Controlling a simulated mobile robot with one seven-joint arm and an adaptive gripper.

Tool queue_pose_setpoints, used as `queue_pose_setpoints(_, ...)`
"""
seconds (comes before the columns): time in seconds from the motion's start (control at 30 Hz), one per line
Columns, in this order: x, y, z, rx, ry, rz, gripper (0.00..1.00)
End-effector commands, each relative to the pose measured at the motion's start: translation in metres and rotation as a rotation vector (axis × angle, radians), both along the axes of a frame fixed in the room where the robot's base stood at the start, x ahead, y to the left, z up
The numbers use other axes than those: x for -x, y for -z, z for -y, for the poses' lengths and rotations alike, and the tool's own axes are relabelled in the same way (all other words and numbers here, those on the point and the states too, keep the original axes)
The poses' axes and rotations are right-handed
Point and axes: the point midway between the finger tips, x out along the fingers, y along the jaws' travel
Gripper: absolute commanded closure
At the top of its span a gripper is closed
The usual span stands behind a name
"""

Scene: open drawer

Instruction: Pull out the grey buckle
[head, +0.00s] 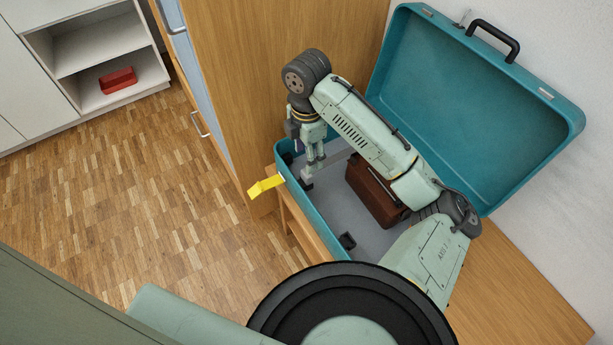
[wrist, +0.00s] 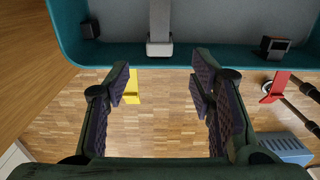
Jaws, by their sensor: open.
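The grey buckle (wrist: 160,48) sits at the end of a grey strap (wrist: 161,16) inside the teal suitcase (wrist: 225,57), close to its near wall in the wrist view. In the head view the strap (head: 336,160) runs across the suitcase floor, and the buckle is partly hidden by my gripper. My gripper (head: 313,165) points down into the suitcase near its left wall. In the wrist view my gripper (wrist: 164,82) is open and empty, and the buckle lies just beyond the gap between the fingertips.
A brown case (head: 372,192) lies in the suitcase, under my arm in the head view. Black fittings (head: 347,240) stand along the near wall. A yellow tab (head: 266,185) sticks out outside; a red piece (wrist: 275,88) shows in the wrist view. A wooden cabinet (head: 225,80) stands left.

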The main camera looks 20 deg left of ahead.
Motion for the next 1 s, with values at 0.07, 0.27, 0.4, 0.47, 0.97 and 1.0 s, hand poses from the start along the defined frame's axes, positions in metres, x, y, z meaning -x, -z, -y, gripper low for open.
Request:
queue_pose_setpoints(0.07, 0.000, 0.001, 0.000, -0.001, 0.000, 0.001, 0.50)
queue_pose_setpoints(0.27, 0.000, 0.012, 0.000, -0.001, 0.001, 0.001, 0.50)
queue_pose_setpoints(0.4, 0.000, 0.027, 0.000, -0.001, 0.001, 0.001, 0.50)
queue_pose_setpoints(0.47, 0.000, 0.036, 0.000, -0.001, 0.001, 0.001, 0.50)
queue_pose_setpoints(0.97, 0.000, 0.090, -0.001, -0.002, 0.001, 0.000, 0.50)
queue_pose_setpoints(1.0, 0.000, 0.090, -0.001, -0.002, 0.001, 0.000, 0.50)
